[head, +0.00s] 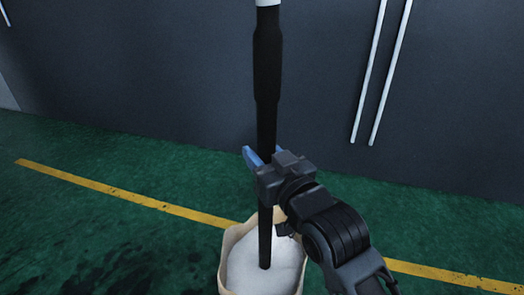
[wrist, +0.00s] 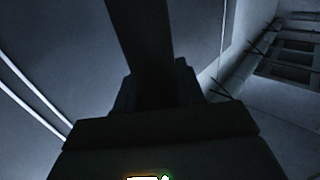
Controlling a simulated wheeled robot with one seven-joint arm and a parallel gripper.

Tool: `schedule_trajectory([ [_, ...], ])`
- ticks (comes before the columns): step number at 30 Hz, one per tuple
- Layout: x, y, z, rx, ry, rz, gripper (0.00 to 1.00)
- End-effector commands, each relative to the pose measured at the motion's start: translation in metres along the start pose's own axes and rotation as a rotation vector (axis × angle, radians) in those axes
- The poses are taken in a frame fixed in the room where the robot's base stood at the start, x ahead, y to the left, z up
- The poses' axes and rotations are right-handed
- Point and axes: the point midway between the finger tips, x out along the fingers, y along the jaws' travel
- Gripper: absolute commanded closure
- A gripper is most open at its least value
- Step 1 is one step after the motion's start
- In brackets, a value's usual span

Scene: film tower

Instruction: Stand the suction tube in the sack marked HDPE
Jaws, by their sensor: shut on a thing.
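The suction tube (head: 266,75) is a long black pole, upright, with a thicker upper part and a white piece at its top edge in the head view. My gripper (head: 258,160) has blue fingertips and is shut on the tube partway down. The sack (head: 227,262) is tan, open at the top and filled with white material. The tube's lower end meets the white material inside the sack's mouth; how deep it goes I cannot tell. No marking on the sack is visible. In the wrist view the dark tube (wrist: 150,50) rises from between the fingers.
A dark grey wall (head: 160,70) stands behind, with two thin white pipes (head: 385,80) on it at the right. A yellow line (head: 120,195) crosses the green floor (head: 60,240). The floor left of the sack is clear.

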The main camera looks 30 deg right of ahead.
Motion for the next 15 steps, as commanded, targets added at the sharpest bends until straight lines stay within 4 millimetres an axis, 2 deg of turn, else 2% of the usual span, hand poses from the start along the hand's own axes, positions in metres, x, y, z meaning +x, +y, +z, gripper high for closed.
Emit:
schedule_trajectory([
  [15, 0.000, 0.000, 0.036, 0.000, 0.003, 0.000, 1.00],
])
